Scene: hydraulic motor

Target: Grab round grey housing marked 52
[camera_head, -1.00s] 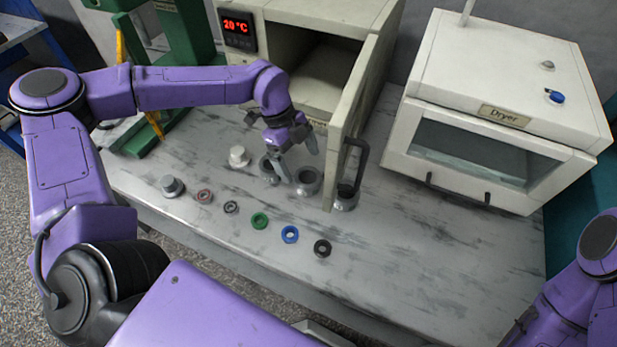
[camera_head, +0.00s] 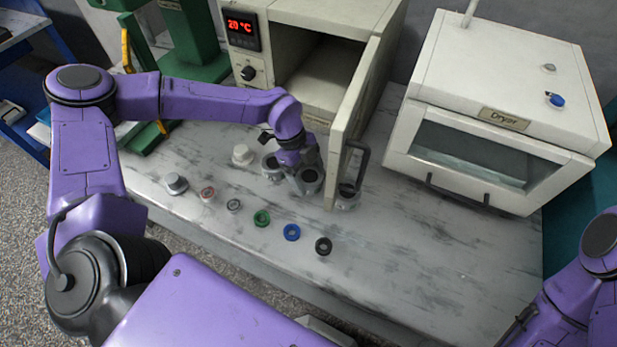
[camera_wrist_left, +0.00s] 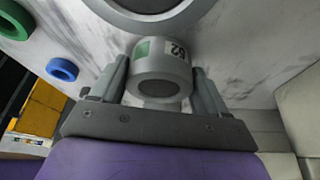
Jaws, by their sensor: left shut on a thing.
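The round grey housing (camera_head: 309,179) stands on the marble table, the middle one of three grey housings in a row. In the left wrist view, the held grey housing (camera_wrist_left: 161,72) carries a white and green label with dark digits, upside down, that look like 52. My left gripper (camera_head: 307,175) reaches down onto it from above. In the wrist view its fingers (camera_wrist_left: 160,87) are shut on the housing, one on each side. My right arm shows at the lower right, but its gripper is out of view.
Another grey housing (camera_head: 271,168) sits close on the left, one (camera_head: 347,197) on the right by the open oven door (camera_head: 355,115). Green (camera_head: 262,218), blue (camera_head: 292,232) and black (camera_head: 323,246) rings lie in front. A dryer (camera_head: 500,115) stands right; the front-right table is clear.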

